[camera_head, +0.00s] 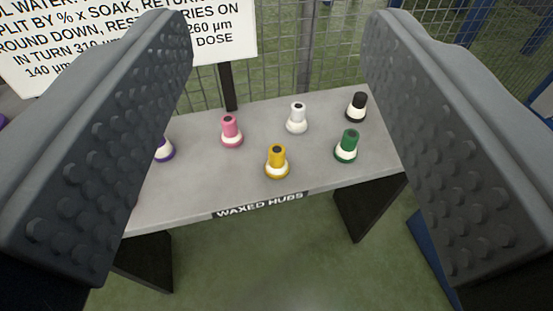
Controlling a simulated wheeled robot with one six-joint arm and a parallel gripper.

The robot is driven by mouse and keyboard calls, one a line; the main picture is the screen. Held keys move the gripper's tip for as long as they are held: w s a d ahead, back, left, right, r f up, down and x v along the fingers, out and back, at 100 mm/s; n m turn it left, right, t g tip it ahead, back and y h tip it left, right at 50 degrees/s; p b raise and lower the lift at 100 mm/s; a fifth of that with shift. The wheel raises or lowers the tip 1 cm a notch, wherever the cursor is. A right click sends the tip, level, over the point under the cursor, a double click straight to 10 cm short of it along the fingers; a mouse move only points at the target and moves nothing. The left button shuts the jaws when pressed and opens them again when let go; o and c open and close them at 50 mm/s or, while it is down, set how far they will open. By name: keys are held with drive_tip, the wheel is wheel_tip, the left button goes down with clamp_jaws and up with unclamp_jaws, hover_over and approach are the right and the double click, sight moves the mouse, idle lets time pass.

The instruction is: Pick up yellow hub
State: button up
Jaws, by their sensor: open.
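The yellow hub (277,160) stands upright near the front edge of a grey bench, with a dark hole in its top and a pale band around its flared base. My gripper (280,50) is open, its two dark studded fingers at the left and right of the picture. The yellow hub shows between the fingers, beyond them and not touched. Nothing is held.
The grey bench (205,190) has a "WAXED HUBS" label (260,205). Near the yellow hub stand a pink hub (231,131), white hub (297,118), green hub (346,146) and black hub (356,107). A purple hub (164,149) is partly hidden. A sign (130,40) and mesh fence (290,50) stand behind.

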drive_tip(key=shift+o, duration=0.4)
drive_tip(key=g, duration=1.7)
hover_over(277, 148)
drive_tip(key=s, duration=0.1)
wheel_tip(277, 148, down, 18)
drive_tip(key=shift+m, duration=0.3)
wheel_tip(277, 148, down, 12)
drive_tip(key=shift+r, duration=0.2)
drive_tip(key=shift+w+f, duration=0.25)
drive_tip(key=shift+f, duration=1.25)
drive_tip(key=shift+w+f, duration=0.2)
drive_tip(key=shift+f, duration=1.3)
drive_tip(key=shift+c, duration=0.2)
